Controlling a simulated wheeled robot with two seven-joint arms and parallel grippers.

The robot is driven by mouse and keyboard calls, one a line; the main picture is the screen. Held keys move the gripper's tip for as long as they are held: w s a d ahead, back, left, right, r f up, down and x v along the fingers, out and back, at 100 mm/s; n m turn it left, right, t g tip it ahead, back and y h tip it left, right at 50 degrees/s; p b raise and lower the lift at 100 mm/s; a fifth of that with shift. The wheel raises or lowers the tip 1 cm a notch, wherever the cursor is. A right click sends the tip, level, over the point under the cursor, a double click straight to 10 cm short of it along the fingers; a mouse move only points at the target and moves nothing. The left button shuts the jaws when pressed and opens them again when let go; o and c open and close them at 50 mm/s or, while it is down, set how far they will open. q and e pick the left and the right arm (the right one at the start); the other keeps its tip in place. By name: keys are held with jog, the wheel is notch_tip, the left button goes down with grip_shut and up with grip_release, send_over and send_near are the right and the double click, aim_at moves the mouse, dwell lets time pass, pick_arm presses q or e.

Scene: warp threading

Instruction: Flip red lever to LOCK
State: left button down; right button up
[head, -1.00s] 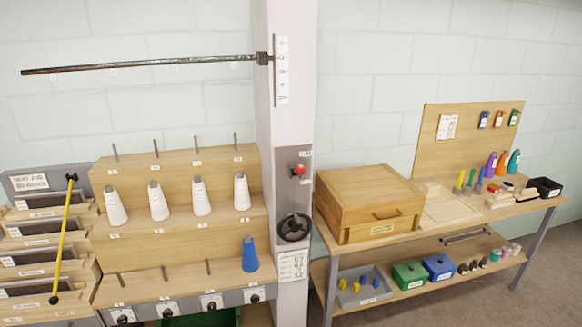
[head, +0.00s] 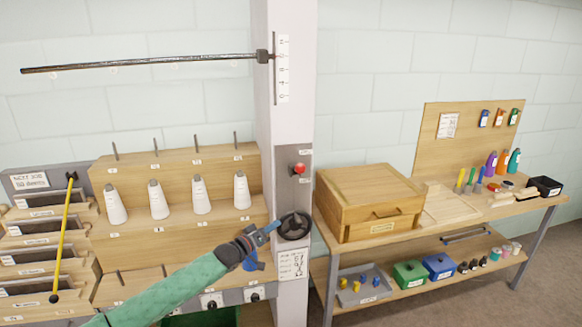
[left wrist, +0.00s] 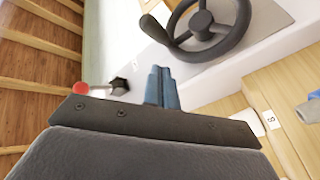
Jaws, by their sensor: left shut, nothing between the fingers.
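The red lever (head: 300,168) is a red knob on a grey plate, high on the pale post (head: 290,120), with small labels above and below it that I cannot read. In the left wrist view a red ball on a short rod with a dark hub, the lever (left wrist: 80,88), shows left of the fingers. My left gripper (head: 272,227) is shut and empty, in front of the post by the black handwheel (head: 294,226), below the lever and apart from it. Its blue fingers also show in the left wrist view (left wrist: 162,85). My right gripper is out of view.
The handwheel also shows close to the fingers in the left wrist view (left wrist: 205,30). A stepped wooden rack (head: 185,175) with white cones stands at left; a blue cone (head: 253,265) is partly hidden behind my gripper. A workbench (head: 440,205) with a wooden box stands right.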

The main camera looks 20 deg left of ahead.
pick_arm(q)
notch_tip(320, 180, up, 21)
jog(key=a+h, duration=0.2)
jog(key=h, duration=0.3)
jog(key=shift+s+a+m+t, duration=0.25)
jog(key=shift+a+m+t, duration=0.05)
jog(key=shift+a+t, duration=0.1)
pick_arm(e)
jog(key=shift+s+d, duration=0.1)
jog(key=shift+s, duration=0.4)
pick_arm(q)
jog(key=shift+f, duration=0.1)
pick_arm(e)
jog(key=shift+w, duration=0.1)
